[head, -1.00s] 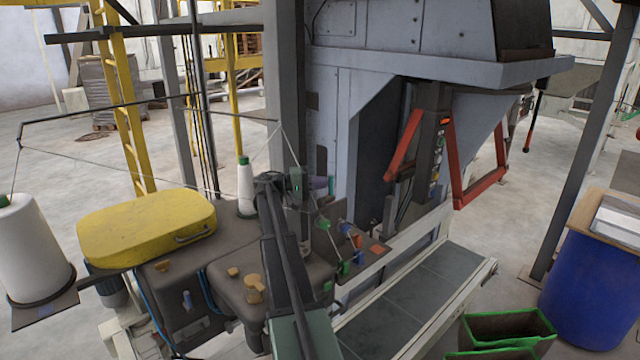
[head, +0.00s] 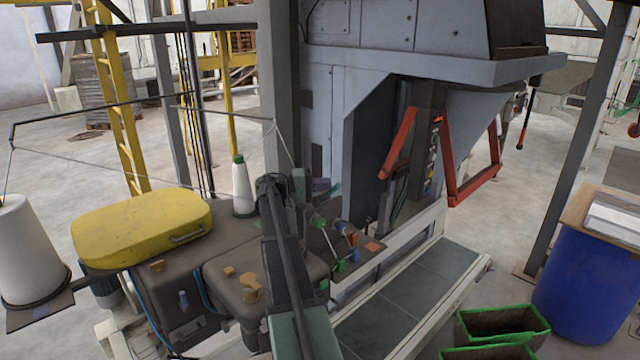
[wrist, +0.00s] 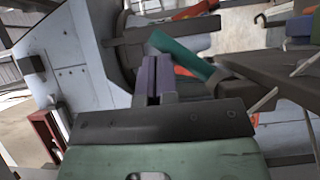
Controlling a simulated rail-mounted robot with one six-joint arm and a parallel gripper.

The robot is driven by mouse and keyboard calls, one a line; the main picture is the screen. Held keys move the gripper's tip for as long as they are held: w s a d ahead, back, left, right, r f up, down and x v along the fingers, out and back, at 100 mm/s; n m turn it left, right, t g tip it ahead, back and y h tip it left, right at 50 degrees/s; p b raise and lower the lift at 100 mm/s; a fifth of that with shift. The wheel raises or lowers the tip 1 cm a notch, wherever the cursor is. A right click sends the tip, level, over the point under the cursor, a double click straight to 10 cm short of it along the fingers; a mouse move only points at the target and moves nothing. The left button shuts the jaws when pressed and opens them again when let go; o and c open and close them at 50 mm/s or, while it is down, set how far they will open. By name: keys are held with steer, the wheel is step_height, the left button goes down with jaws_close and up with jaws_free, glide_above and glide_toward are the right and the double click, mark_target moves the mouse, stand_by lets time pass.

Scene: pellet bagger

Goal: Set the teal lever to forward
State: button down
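The teal lever (wrist: 185,55) is a flat bar in the wrist view, slanting from upper left down to a dark mount at right. In the head view it is a small teal bar (head: 333,189) just right of my gripper's purple fingers (head: 320,184). In the wrist view my gripper (wrist: 154,66) has its two purple fingers together, with only a thin dark slit and nothing seen between them. The fingertips are close beside the lever, on its left. I cannot tell whether they touch it. My arm hides part of the machine around the lever in the head view.
A panel with small green, blue and orange controls (head: 345,240) stands just right of my arm. A white thread cone (head: 242,190) and a yellow cover (head: 145,228) are at left. Red bars (head: 472,188) and a conveyor (head: 415,290) lie to the right.

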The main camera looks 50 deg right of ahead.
steer(key=shift+s+a+f, duration=0.1)
steer(key=shift+s+f, duration=0.1)
steer(key=shift+s, duration=0.4)
stand_by(0.3)
steer(key=v, duration=1)
steer(key=shift+w+a, duration=0.2)
steer(key=shift+a, duration=0.1)
